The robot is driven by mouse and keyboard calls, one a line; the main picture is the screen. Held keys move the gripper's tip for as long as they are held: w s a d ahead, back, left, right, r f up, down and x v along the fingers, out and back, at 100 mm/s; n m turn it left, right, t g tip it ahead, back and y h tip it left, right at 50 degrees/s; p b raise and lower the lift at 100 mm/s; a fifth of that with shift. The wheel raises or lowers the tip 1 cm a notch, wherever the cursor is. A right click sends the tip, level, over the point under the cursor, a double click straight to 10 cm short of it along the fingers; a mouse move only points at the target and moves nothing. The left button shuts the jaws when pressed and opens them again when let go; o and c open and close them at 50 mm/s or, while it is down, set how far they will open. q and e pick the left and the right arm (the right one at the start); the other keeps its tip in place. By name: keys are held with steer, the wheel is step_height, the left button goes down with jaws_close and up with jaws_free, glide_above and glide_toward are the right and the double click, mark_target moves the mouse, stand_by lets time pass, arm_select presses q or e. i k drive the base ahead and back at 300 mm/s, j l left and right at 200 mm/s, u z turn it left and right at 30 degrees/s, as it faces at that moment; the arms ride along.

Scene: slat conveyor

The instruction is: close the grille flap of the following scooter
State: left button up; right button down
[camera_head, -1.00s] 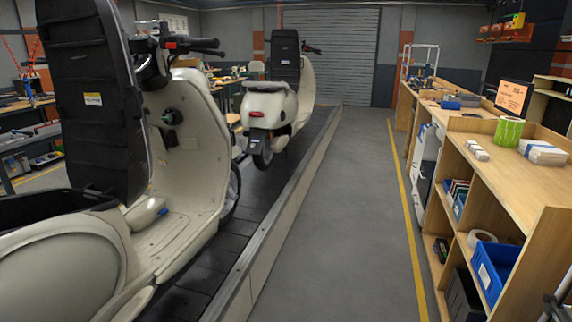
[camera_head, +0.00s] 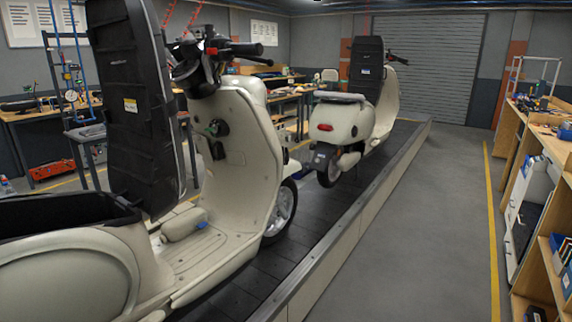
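A cream scooter (camera_head: 245,150) stands close by on the left, cut off by the left picture edge. A tall black panel (camera_head: 132,100) with a white label stands raised above its open rear compartment (camera_head: 60,213). A second cream scooter (camera_head: 345,122) stands farther ahead, facing away, also with a black panel (camera_head: 366,68) standing up. I cannot make out a grille flap on either scooter for certain. Neither of my grippers is in view.
Both scooters stand on a dark slat conveyor (camera_head: 300,232) with a pale raised side (camera_head: 340,235). The grey floor aisle (camera_head: 425,220) to its right is clear. Wooden shelving (camera_head: 543,262) lines the right edge. Workbenches (camera_head: 40,112) stand behind on the left.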

mark_target(284, 138)
steer(key=i+l+u, duration=0.15)
steer(key=l, duration=0.2)
steer(key=i+l+u, duration=0.15)
steer(key=l, duration=0.25)
steer(key=i+l+u, duration=0.15)
steer(key=l, duration=0.2)
steer(key=i+l, duration=0.2)
steer(key=i, duration=0.25)
steer(key=i+l, duration=0.15)
steer(key=i, duration=0.35)
steer(key=i+l, duration=0.2)
steer(key=i, duration=0.25)
steer(key=i+l, duration=0.2)
steer(key=i, duration=0.25)
